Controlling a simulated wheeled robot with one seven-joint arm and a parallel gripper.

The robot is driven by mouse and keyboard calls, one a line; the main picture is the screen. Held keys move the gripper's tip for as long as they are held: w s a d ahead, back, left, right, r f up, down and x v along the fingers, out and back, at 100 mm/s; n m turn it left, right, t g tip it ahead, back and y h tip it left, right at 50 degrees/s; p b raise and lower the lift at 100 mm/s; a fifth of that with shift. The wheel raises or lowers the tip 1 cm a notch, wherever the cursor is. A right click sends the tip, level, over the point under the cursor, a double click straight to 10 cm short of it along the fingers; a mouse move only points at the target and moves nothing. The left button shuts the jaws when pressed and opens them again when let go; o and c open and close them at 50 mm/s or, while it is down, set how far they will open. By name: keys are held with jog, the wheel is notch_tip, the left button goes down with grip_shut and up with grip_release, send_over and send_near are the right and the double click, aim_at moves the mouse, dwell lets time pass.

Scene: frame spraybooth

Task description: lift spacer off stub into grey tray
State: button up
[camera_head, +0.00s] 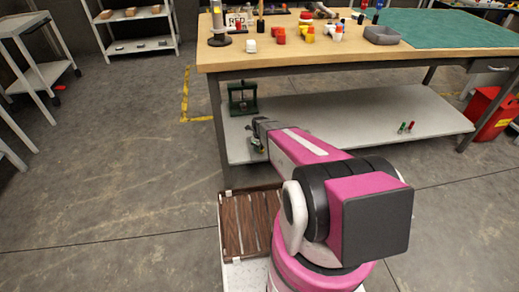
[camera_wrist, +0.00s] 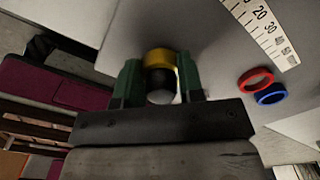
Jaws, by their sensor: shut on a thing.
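My gripper (camera_wrist: 160,84) has green fingers, shut on a yellow ring (camera_wrist: 159,57), which looks like the spacer. A dark round part and a pale rounded end show within or below the ring between the fingers. I cannot tell whether this is the stub or whether the ring is still around it. In the head view my gripper (camera_head: 256,143) is low, by the left front of the bench's lower shelf, mostly hidden by my arm. The grey tray (camera_head: 382,35) stands on the bench top, right of the middle.
A red ring (camera_wrist: 255,79) and a blue ring (camera_wrist: 271,94) lie near a printed scale (camera_wrist: 262,28) on a grey surface. The wooden bench (camera_head: 300,58) holds several coloured parts and a green mat (camera_head: 455,30). A green fixture (camera_head: 242,98) stands on the lower shelf (camera_head: 330,110).

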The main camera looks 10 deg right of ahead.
jog(key=shift+r, duration=2.8)
